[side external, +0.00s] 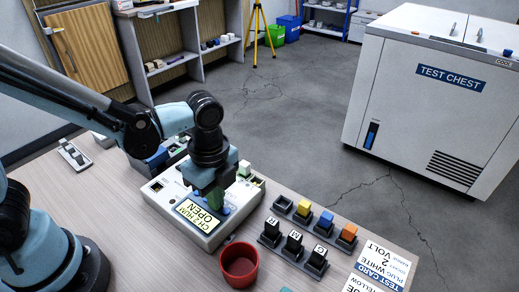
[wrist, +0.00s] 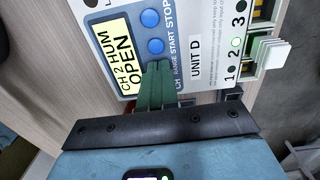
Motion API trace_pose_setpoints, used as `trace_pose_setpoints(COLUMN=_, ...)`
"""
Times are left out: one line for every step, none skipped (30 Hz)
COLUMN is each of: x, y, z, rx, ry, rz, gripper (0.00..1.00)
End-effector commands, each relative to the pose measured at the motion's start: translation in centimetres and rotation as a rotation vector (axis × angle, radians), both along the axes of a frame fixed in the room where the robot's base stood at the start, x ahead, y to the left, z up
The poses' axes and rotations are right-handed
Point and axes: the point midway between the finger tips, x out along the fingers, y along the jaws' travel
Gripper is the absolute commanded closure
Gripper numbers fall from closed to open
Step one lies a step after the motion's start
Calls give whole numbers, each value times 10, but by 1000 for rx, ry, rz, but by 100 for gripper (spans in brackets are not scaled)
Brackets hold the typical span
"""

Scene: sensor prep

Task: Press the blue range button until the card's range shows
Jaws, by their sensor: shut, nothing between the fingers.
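The white logger, unit D (side external: 203,232), sits on the table under my gripper. Its display (wrist: 113,58) reads "CH 2 HUM" and "OPEN". Two blue buttons (wrist: 155,46) show in the wrist view, beside the STOP and START labels. The RANGE and CH labels show, but my fingers hide the buttons beside them. My gripper (wrist: 158,66) is shut and empty, its green fingertips at or just above the RANGE button; I cannot tell if they touch. A white plug (wrist: 265,50) sits at the port side near number 2. The test card (side external: 380,265) shows "PLUG WHITE", "2" and "VOLT".
A red cup (side external: 239,265) stands close beside the logger. Holders with yellow (side external: 304,206), blue (side external: 325,219) and orange (side external: 348,232) plugs stand to its right, with a row of lettered black holders in front. A white test chest (side external: 425,105) stands on the floor beyond the table.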

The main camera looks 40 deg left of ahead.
Motion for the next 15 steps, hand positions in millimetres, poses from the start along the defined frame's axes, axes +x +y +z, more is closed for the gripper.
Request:
trace_pose_setpoints(x=1, y=0, z=-10, rx=-11, ry=-34, rz=0, gripper=100)
trace_pose_setpoints(x=1, y=0, z=-10, rx=-11, ry=-34, rz=0, gripper=100)
trace_pose_setpoints(x=1, y=0, z=-10, rx=-11, ry=-34, rz=0, gripper=100)
trace_pose_setpoints(x=1, y=0, z=-10, rx=-11, ry=-34, rz=0, gripper=100)
trace_pose_setpoints(x=1, y=0, z=-10, rx=-11, ry=-34, rz=0, gripper=100)
trace_pose_setpoints(x=1, y=0, z=-10, rx=-11, ry=-34, rz=0, gripper=100)
trace_pose_setpoints(x=1, y=0, z=-10, rx=-11, ry=-34, rz=0, gripper=100)
trace_pose_setpoints(x=1, y=0, z=-10, rx=-11, ry=-34, rz=0, gripper=100)
trace_pose_setpoints(x=1, y=0, z=-9, rx=-10, ry=-34, rz=0, gripper=100)
trace_pose_setpoints(x=1, y=0, z=-8, rx=-10, ry=-34, rz=0, gripper=100)
trace_pose_setpoints(x=1, y=0, z=-7, rx=-10, ry=-34, rz=0, gripper=100)
trace_pose_setpoints(x=1, y=0, z=-4, rx=-10, ry=-33, rz=0, gripper=100)
trace_pose_setpoints(x=1, y=0, z=-2, rx=-10, ry=-32, rz=0, gripper=100)
trace_pose_setpoints(x=1, y=0, z=0, rx=-9, ry=-31, rz=0, gripper=100)
trace_pose_setpoints(x=1, y=0, z=4, rx=-9, ry=-30, rz=0, gripper=100)
